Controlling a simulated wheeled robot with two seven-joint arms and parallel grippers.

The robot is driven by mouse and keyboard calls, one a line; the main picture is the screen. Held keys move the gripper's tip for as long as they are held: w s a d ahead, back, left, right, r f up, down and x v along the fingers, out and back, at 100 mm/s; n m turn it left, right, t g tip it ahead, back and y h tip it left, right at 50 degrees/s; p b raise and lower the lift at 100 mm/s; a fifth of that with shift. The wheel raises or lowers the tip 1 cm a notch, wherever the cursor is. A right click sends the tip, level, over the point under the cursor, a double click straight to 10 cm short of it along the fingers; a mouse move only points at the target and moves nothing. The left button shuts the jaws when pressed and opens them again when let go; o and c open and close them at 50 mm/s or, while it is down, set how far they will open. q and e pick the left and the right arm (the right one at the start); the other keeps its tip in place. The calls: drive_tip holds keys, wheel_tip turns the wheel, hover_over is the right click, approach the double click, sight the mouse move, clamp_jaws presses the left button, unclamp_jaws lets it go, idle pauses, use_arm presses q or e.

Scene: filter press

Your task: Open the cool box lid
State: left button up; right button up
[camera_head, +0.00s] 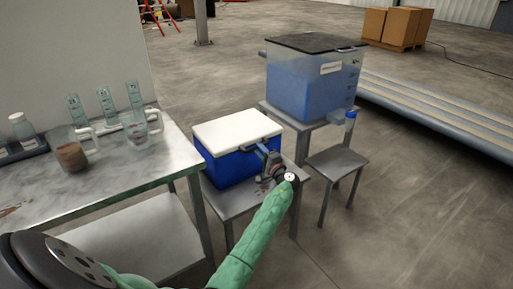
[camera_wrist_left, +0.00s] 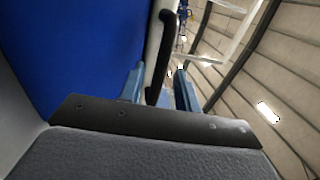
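The cool box (camera_head: 228,168) has a blue body and a white lid (camera_head: 235,131), which lies shut on top. A dark handle (camera_head: 258,143) runs along the lid's right-hand edge. My left gripper (camera_head: 263,152) is at this side, close to the handle. In the left wrist view, the blue body (camera_wrist_left: 75,50) fills the upper left and the black handle (camera_wrist_left: 161,55) reaches down between the blue fingers of my left gripper (camera_wrist_left: 160,85). The fingers stand apart, with a gap beside the handle. Whether either finger touches it I cannot tell. My right gripper is not in view.
The cool box stands on a small metal table (camera_head: 232,205). A metal bench (camera_head: 110,168) with jugs and cylinders is at the left. A blue tank (camera_head: 308,88) stands on a stand behind, with a low stool (camera_head: 338,162) beside it.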

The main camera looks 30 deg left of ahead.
use_arm(q)
drive_tip(key=shift+x, duration=1.35)
drive_tip(key=shift+c, duration=0.2)
clamp_jaws()
